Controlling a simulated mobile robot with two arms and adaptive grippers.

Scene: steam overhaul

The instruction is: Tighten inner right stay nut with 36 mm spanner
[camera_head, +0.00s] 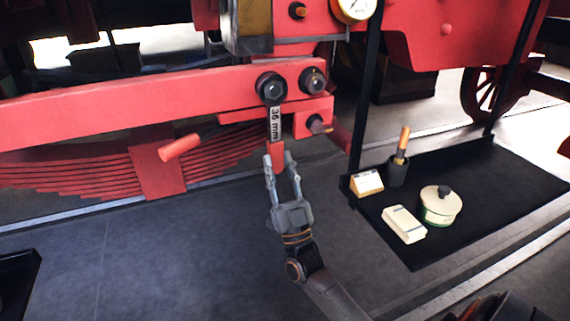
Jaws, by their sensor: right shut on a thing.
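My right gripper (279,165) reaches up from below and is shut on the red handle of the 36 mm spanner (275,124). The spanner stands about upright, and its grey shaft shows the "36 mm" label. Its top end meets the left one of two dark nuts (270,86) on the red beam. The spanner head overlaps this nut, but I cannot tell how fully it is seated. The other nut (313,80) sits just to the right, clear of the spanner. My left gripper is not in view.
A red leaf spring (90,168) and a red rod end (180,148) lie left of the spanner. A dark bolt end (318,124) projects to the right. A black bench (480,210) holds a tin (440,205), a white block (404,224), a small box (367,183) and a brush cup (397,172).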

